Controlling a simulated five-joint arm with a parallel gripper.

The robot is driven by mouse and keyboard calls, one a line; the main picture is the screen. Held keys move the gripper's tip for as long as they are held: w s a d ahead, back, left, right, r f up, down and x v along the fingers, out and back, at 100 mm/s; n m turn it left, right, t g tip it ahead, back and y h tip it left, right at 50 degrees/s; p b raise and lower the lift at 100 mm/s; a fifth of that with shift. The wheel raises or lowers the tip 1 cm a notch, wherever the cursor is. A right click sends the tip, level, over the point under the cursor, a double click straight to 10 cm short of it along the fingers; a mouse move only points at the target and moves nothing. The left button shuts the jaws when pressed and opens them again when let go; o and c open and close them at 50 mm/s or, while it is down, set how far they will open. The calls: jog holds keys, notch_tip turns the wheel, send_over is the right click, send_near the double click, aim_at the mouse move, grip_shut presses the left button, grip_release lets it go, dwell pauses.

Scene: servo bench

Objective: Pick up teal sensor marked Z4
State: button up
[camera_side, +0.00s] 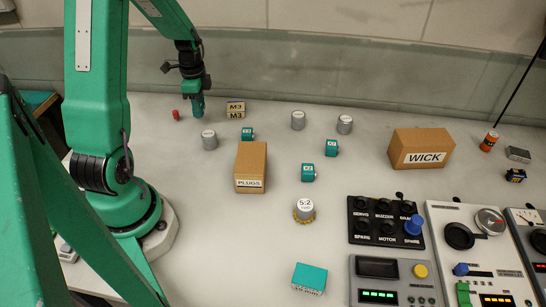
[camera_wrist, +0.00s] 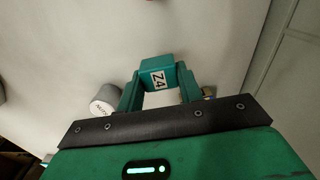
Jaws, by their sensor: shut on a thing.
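The teal sensor marked Z4 (camera_wrist: 157,76) shows in the wrist view between the two green fingers, its white label facing the camera. My gripper (camera_wrist: 160,88) is shut on it. In the side view my gripper (camera_side: 198,108) is at the upper left, pointing down near the bench, and I cannot make out the held sensor clearly there. Other teal sensors lie on the bench: one (camera_side: 247,134) to the right of my gripper, one (camera_side: 331,148) further right, and one (camera_side: 307,173) near the middle.
Close to my gripper are a red piece (camera_side: 176,115), a tan M3 block (camera_side: 236,110) and a grey cylinder (camera_side: 209,140). A PLUGS box (camera_side: 251,165) stands nearer the front, a WICK box (camera_side: 421,148) at right. Control panels (camera_side: 385,222) fill the front right. Open bench lies between.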

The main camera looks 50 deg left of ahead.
jog(key=w+d+r, duration=0.2)
jog(key=d+r, duration=0.5)
jog(key=d, duration=0.4)
jog(key=shift+d+r, duration=0.25)
jog(key=shift+d, duration=0.05)
jog(key=shift+w, duration=0.1)
